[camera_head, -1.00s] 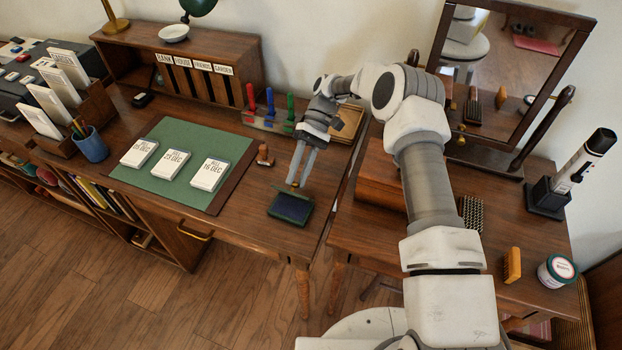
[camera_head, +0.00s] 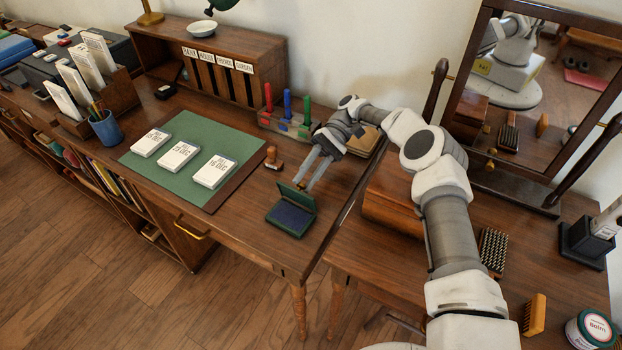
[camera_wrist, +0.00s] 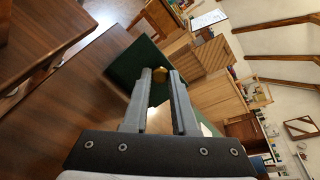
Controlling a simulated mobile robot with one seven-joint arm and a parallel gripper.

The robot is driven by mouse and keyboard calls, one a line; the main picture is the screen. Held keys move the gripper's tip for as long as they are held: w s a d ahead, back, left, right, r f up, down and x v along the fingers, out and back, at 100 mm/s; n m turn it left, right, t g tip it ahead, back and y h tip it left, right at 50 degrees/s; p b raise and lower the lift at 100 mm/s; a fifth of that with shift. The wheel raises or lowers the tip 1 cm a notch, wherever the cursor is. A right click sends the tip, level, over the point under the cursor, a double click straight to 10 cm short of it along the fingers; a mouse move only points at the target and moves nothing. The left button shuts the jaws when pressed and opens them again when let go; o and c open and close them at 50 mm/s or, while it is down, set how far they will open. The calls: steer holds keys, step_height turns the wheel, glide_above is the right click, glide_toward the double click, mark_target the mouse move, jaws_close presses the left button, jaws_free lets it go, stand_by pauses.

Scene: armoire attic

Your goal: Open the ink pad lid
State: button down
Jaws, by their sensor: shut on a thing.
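The ink pad (camera_head: 291,219) sits near the front right corner of the desk, its dark blue pad showing. Its green lid (camera_head: 297,196) is raised at the back edge, tilted up from the base. My gripper (camera_head: 303,187) is at the top of the lid, its fingers slanting down from behind. In the wrist view, the fingertips (camera_wrist: 160,74) are shut on a small brass knob (camera_wrist: 160,76) at the lid's edge. The green lid (camera_wrist: 130,66) shows to the left of the fingers there. The pad's base is hidden in that view.
A wooden stamp (camera_head: 273,158) stands left of my gripper. A rack of coloured-handled stamps (camera_head: 285,124) is behind it. Cards (camera_head: 214,171) lie on the green mat (camera_head: 182,189). A second table with a wooden box (camera_head: 393,207) and mirror (camera_head: 535,95) is right.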

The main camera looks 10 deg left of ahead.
stand_by(0.4)
steer(key=c, duration=0.7)
jaws_free()
steer(key=shift+r+p, duration=0.2)
steer(key=shift+p, duration=0.2)
